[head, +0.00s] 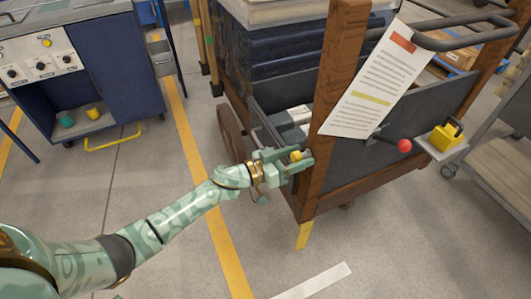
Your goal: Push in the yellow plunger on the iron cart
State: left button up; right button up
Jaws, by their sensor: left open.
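The iron cart (420,110) has dark metal panels and brown posts and fills the right middle of the head view. A small round yellow knob, which looks like the yellow plunger (296,156), shows at the cart's near left post. My left gripper (292,160) reaches in from the left and is open, with its fingers around or beside the knob. I cannot tell whether they touch it or how far it stands out. My right gripper is not in view.
A red-knobbed lever (404,146) and a yellow block with a black handle (446,136) are on the cart's right side. A printed sheet (375,85) hangs by the post. A blue cabinet (110,65) stands at upper left. The floor between is clear.

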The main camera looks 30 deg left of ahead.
pick_arm(q)
jog(key=p+v, duration=0.4)
jog(key=v, duration=1.2)
jog(key=shift+p, duration=0.4)
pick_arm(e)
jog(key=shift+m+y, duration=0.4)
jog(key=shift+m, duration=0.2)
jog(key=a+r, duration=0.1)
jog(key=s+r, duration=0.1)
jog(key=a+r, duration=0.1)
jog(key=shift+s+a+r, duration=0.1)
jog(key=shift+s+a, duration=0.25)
